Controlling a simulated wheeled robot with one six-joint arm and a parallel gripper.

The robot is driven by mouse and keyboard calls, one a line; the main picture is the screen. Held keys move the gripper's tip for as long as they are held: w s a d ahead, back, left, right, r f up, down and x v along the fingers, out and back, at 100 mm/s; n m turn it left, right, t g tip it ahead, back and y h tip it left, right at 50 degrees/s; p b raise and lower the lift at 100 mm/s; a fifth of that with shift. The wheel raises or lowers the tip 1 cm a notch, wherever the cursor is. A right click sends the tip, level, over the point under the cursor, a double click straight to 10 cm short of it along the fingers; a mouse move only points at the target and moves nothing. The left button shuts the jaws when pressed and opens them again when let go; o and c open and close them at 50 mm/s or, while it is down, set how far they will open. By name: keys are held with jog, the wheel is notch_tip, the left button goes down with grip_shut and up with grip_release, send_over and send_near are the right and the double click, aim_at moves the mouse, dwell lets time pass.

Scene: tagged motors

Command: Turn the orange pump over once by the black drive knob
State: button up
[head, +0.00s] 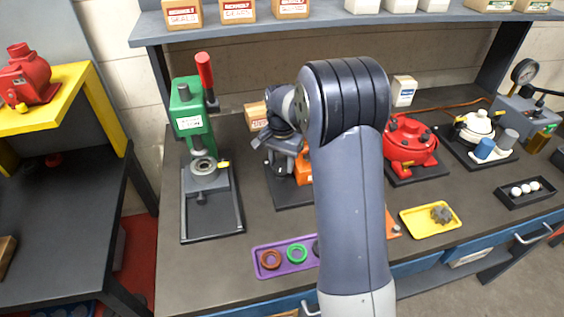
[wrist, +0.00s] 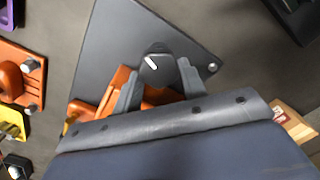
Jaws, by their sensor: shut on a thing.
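The orange pump (head: 304,167) stands on a dark base plate in the middle of the bench, mostly hidden behind my arm in the head view. In the wrist view the pump's orange body (wrist: 116,84) shows beside and beneath my gripper. The black drive knob (wrist: 156,68), with a white mark on it, sits between the two fingers. My gripper (wrist: 158,74) is shut on the knob. The head view shows my gripper (head: 287,160) from the side at the pump, with the knob hidden.
A green press (head: 189,115) stands left and a red pump (head: 408,145) right. A purple tray (head: 262,250) with rings and a yellow tray (head: 417,228) with a gear lie in front. A shelf (head: 340,25) with boxes hangs above the bench.

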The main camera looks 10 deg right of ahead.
jog(key=n, duration=0.6)
jog(key=shift+a+n, duration=0.15)
jog(key=shift+n, duration=0.15)
dwell(0.5)
jog(key=o, duration=1)
